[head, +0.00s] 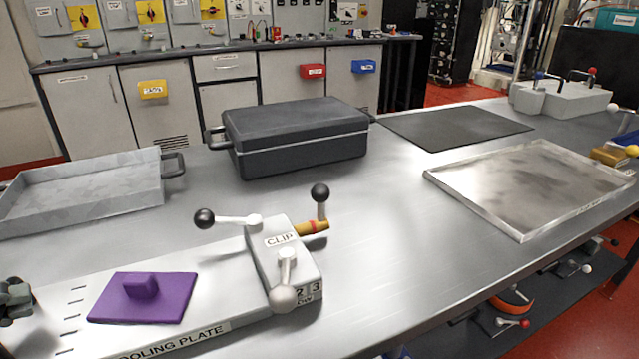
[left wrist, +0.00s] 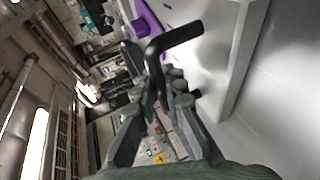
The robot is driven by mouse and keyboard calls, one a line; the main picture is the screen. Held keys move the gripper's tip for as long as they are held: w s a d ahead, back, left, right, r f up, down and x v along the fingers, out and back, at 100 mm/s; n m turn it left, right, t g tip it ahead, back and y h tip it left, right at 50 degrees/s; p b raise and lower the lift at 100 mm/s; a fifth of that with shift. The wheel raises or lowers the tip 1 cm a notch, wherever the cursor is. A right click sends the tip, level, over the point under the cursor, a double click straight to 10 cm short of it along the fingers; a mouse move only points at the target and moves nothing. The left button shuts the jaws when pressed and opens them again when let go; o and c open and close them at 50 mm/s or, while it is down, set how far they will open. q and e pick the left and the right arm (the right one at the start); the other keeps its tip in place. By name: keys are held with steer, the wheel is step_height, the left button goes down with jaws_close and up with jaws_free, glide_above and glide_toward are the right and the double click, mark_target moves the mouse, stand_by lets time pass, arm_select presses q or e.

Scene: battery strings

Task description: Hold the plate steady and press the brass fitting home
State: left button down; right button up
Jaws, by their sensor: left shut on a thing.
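The pale cooling plate (head: 60,310) lies on the bench at the lower left, with a purple pad (head: 150,308) on it. A grey block marked CLIP (head: 290,255) sits at its right end, with ball-ended levers. The brass fitting (head: 312,227) with a red band sticks out of the block's right side; how deep it sits I cannot tell. My left gripper (head: 20,292) is at the plate's left end. In the left wrist view its fingers (left wrist: 160,90) are closed on a black bent handle (left wrist: 180,38) beside the plate's edge (left wrist: 238,65). My right gripper is not in view.
A dark lidded case (head: 295,140) stands behind the plate, with a grey tray (head: 90,190) to its left. A shallow metal tray (head: 530,185) and a black mat (head: 455,127) lie to the right. The bench between block and metal tray is clear.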

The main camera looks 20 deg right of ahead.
arm_select(q)
steer(key=shift+r, duration=0.25)
steer(key=shift+f+p, duration=0.3)
steer(key=shift+f, duration=0.25)
stand_by(1.1)
